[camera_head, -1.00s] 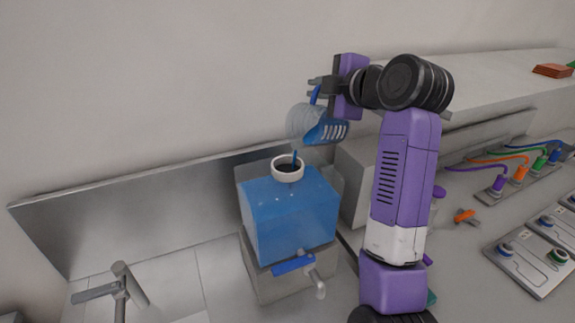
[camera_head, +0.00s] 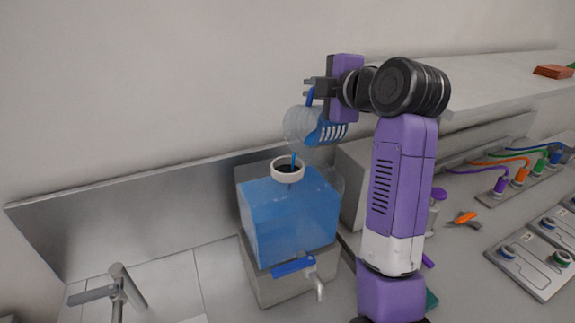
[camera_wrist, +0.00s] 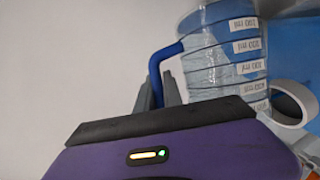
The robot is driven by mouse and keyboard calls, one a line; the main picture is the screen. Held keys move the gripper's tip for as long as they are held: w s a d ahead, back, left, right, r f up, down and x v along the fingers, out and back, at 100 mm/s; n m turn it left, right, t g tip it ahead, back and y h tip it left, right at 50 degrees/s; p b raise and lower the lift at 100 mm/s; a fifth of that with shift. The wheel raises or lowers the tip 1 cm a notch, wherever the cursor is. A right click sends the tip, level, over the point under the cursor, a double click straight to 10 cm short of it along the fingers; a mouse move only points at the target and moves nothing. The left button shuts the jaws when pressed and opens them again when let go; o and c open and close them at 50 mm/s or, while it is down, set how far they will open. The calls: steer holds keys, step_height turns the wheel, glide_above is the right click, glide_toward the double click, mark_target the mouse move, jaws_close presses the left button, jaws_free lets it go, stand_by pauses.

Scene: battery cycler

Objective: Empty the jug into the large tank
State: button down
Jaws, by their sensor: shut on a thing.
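The jug (camera_head: 304,127) is clear with white marks and a blue handle, and it is tipped over the large tank (camera_head: 290,219). A thin blue stream falls from the jug into the white round neck (camera_head: 287,170) on top of the tank. Blue liquid shows inside the tank, which has a tap with a blue lever low on its front. My gripper (camera_head: 314,90) is shut on the jug's handle. In the wrist view the marked jug wall (camera_wrist: 218,50) and the neck's white ring (camera_wrist: 291,103) show at the right. The jug's far side is hidden.
A metal faucet (camera_head: 118,290) stands at the lower left. A shelf (camera_head: 500,85) runs along the back right. Cables, connectors and panels (camera_head: 532,262) lie on the bench at right, with orange-handled pliers (camera_head: 466,217) near my arm.

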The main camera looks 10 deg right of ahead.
steer(key=shift+s+a+r+n, duration=0.3)
steer(key=shift+s+a+r, duration=0.1)
steer(key=shift+a, duration=0.25)
steer(key=shift+a, duration=0.1)
steer(key=shift+s+a+t, duration=0.1)
steer(key=shift+s+t, duration=0.05)
steer(key=shift+t, duration=0.15)
steer(key=shift+s+a+r+n+h+b, duration=0.3)
steer(key=shift+a+n+b, duration=0.2)
steer(key=shift+b, duration=0.05)
steer(key=shift+s+a+r+n+t, duration=0.15)
steer(key=shift+a+n+t, duration=0.1)
steer(key=shift+n+t, duration=0.05)
steer(key=shift+r, duration=0.1)
steer(key=w+d+m, duration=0.1)
steer(key=d+f+m+g+p, duration=0.1)
steer(key=w+d+f, duration=0.1)
steer(key=d, duration=0.1)
steer(key=shift+w+f+m+y+p, duration=0.15)
steer(key=shift+w+m+y+p, duration=0.15)
steer(key=shift+m+y, duration=0.1)
